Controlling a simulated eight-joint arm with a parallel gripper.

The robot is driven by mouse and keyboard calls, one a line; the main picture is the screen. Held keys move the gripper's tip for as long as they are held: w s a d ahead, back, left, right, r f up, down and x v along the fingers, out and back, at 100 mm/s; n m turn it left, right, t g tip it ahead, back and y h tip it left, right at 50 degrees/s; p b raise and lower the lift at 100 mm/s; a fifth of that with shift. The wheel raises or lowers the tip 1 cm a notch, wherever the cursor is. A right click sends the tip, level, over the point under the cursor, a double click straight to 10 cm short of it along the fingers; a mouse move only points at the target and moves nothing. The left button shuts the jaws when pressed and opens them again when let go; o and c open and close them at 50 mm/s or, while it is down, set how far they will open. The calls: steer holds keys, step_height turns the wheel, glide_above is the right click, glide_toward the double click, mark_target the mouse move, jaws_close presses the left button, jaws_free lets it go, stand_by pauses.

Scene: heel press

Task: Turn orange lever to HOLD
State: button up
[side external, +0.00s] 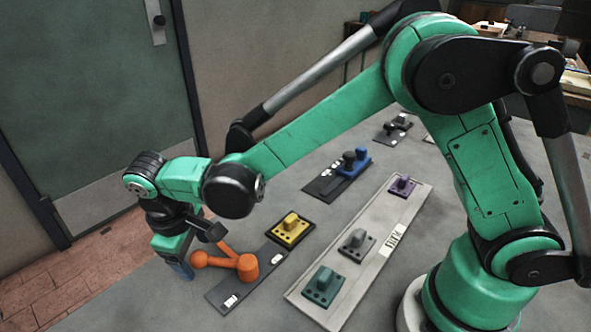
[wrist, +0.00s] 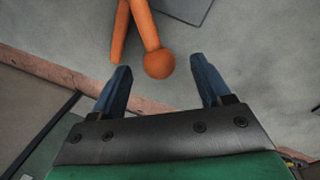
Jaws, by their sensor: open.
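The orange lever (side external: 222,261) is mounted on a dark base plate (side external: 218,294) near the table's left edge in the side view. Its arm points left from a round hub to a ball end. White labels sit on the plate, too small to read. My gripper (side external: 184,268) is beside the ball end, at the left. In the wrist view the lever's ball (wrist: 159,64) lies just beyond and between the two blue fingertips of my open gripper (wrist: 160,75). No contact shows. A second orange bar runs beside the lever's arm there.
A yellow block (side external: 291,228) on a black plate sits behind the lever's base. A long grey panel (side external: 375,230) with teal, grey and purple blocks lies to the right. A blue block (side external: 352,163) stands farther back. The table edge and brick floor (side external: 80,270) are at left.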

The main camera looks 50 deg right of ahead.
steer(key=shift+d+f, duration=0.2)
steer(key=shift+f, duration=0.65)
jaws_close()
stand_by(0.8)
